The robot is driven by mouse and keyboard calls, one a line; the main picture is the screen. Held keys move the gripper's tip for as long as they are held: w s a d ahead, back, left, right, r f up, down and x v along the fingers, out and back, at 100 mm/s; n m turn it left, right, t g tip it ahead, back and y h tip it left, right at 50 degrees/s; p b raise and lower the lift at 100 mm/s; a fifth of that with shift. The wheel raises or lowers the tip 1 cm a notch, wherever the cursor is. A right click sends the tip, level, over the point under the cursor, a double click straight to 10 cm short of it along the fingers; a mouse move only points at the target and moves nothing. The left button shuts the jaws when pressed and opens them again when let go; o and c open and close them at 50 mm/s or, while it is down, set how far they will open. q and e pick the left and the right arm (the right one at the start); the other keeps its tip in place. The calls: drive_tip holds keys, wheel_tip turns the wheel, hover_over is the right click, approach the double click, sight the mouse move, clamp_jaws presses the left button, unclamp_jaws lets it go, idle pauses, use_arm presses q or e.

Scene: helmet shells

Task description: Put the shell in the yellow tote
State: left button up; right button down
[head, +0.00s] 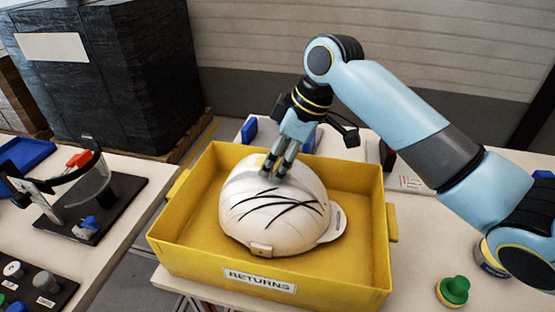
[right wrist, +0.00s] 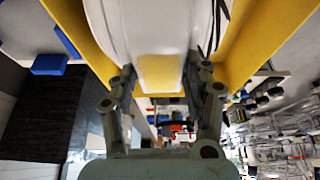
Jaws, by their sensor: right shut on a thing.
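A white helmet shell (head: 274,212) with black scratch-like lines is inside the yellow tote (head: 325,275), which has a RETURNS label on its front wall. My right gripper (head: 274,170) reaches down from above and is shut on the back upper edge of the shell. In the right wrist view the shell (right wrist: 150,30) is between the two fingers (right wrist: 160,85), with a yellow patch on it. Whether the shell touches the tote floor cannot be told. My left gripper is not in view.
A green knob-like object (head: 453,290) stands right of the tote on the table. On the left table are a black stand with a clear visor (head: 92,185) and a blue tray (head: 22,165). A dark wrapped pallet (head: 110,70) stands behind.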

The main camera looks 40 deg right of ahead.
drive_tip(key=shift+f, duration=0.45)
drive_tip(key=c, duration=0.6)
unclamp_jaws()
drive_tip(key=v, duration=1.2)
